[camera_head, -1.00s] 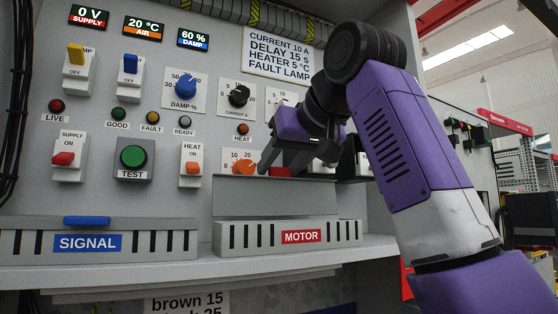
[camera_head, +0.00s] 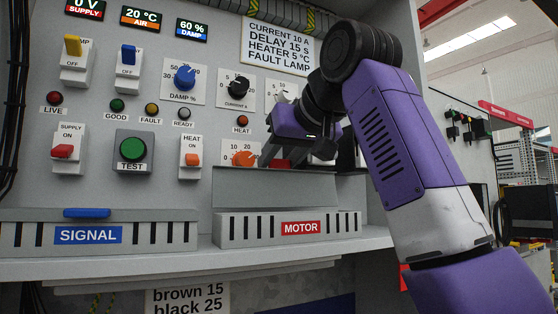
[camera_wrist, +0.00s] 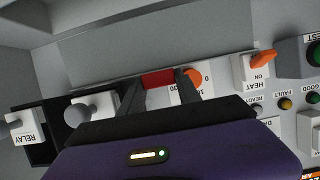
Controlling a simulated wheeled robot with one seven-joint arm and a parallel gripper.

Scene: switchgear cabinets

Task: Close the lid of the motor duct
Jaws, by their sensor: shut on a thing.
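The motor duct (camera_head: 250,230) is a grey slotted channel with a red MOTOR label, on the shelf at lower middle. Its grey lid (camera_head: 275,190) stands raised at the back of the duct, so the duct is open. The lid's red handle (camera_head: 281,163) is at its top edge, partly hidden by my gripper (camera_head: 272,156). In the wrist view, the red handle (camera_wrist: 157,79) lies between the two dark fingers of my gripper (camera_wrist: 160,85), which is shut on it. The lid's grey face (camera_wrist: 170,35) shows beyond it.
The signal duct (camera_head: 30,233) on the left is covered, with a blue handle (camera_head: 87,213) on top. The orange knob (camera_head: 245,158) is very close to my fingers. The heat switch (camera_head: 191,158) and other controls fill the panel. The shelf front (camera_head: 190,252) is bare.

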